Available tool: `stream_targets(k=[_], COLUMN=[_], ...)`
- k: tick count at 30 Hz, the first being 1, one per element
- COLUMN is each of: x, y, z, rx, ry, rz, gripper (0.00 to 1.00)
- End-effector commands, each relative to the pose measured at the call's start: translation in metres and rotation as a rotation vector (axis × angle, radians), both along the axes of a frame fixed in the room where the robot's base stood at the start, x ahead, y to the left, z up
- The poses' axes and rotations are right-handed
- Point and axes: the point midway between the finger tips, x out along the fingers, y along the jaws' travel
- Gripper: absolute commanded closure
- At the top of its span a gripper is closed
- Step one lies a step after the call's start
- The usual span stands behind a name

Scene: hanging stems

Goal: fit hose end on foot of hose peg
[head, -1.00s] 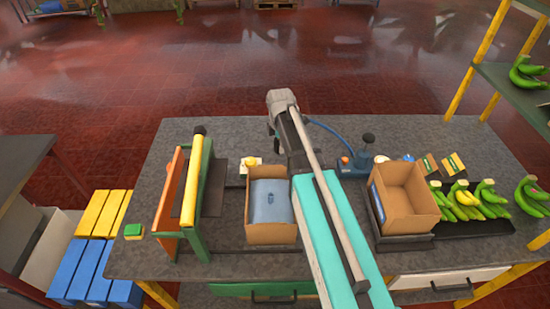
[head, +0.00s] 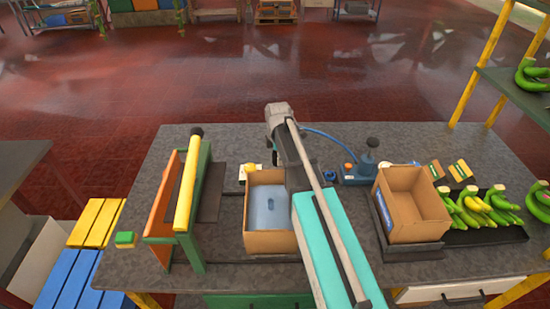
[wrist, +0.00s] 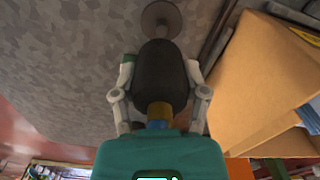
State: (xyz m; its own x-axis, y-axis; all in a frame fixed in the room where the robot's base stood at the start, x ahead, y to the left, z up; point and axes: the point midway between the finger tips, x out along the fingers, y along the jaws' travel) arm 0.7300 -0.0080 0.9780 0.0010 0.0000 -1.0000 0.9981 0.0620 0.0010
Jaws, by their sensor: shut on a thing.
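A blue hose (head: 325,136) runs from a blue device with a dark knob (head: 370,152) to the end of my arm. In the wrist view my gripper (wrist: 160,75) is shut around a dark, rounded hose end (wrist: 159,80) with a yellow collar (wrist: 159,109) and blue below it. A grey-brown disc (wrist: 160,18) on a short stem shows just beyond its tip. I cannot tell whether this is the hose peg's foot, nor whether it touches the hose end. In the head view my arm hides the gripper's fingertips.
A cardboard box with a blue lining (head: 270,241) stands left of my arm. A green-legged rack (head: 190,190) is at left; bananas (head: 485,208) lie at right.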

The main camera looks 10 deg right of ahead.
Motion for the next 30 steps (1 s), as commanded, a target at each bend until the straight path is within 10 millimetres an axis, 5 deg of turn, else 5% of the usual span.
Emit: stream_targets(k=[30], x=[0.000], y=[-0.001], z=[-0.058], rx=[0.000], ry=[0.000], rz=[-0.002], gripper=[0.99])
